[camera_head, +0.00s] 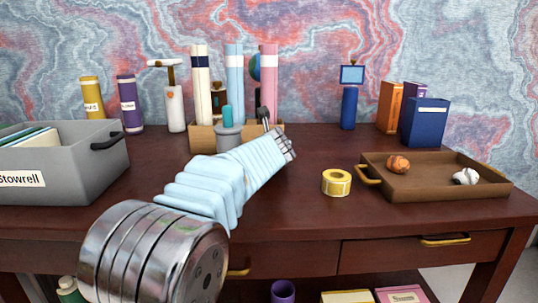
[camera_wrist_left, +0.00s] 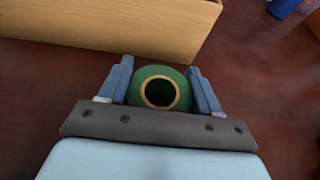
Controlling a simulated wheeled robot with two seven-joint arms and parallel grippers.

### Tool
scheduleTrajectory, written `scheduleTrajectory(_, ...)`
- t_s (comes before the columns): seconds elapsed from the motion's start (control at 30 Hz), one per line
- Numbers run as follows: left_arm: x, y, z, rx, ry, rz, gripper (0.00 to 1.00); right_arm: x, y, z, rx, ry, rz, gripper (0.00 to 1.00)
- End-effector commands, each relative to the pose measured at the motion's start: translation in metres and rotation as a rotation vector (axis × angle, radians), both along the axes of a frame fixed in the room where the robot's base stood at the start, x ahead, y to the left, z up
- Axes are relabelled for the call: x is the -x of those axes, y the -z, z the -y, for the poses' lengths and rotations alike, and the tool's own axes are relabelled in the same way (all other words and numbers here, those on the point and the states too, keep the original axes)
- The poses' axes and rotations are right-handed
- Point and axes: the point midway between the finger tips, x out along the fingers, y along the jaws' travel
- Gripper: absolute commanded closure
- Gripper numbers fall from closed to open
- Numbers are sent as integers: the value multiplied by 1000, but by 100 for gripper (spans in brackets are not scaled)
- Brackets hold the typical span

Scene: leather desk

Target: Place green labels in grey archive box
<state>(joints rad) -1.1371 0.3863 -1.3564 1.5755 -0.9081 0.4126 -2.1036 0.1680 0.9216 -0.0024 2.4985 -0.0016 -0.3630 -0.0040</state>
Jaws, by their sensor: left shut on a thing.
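The green label roll (camera_wrist_left: 158,72) is between the two fingers of my left gripper (camera_wrist_left: 158,91), its tan-rimmed core facing the left wrist camera. In the head view my left gripper (camera_head: 288,147) reaches over the middle of the desk, and the roll is hidden there by my arm. It cannot be told whether the roll touches the desk. The grey archive box (camera_head: 75,170), labelled "Stowrell", stands at the left of the desk, well apart from the gripper. Its top is open and it holds folders or books. My right gripper is not in view.
A wooden holder (camera_head: 203,137) with tall tubes stands behind my left gripper; a wooden side (camera_wrist_left: 120,22) is close in the wrist view. Bottles line the back.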

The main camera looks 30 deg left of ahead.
Motion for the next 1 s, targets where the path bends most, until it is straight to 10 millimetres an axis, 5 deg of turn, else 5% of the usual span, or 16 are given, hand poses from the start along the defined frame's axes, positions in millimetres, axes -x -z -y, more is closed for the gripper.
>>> scheduleTrajectory(0.23,0,2,0,1,0,0,67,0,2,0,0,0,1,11)
scheduleTrajectory(0.27,0,2,0,1,0,0,36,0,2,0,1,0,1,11)
scheduleTrajectory(0.43,0,1,0,1,-1,-1,12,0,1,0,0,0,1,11)
scheduleTrajectory(0.77,0,-4,0,0,-1,0,12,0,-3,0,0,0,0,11)
scheduleTrajectory(1.0,20,-11,14,2,5,3,12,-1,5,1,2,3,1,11)
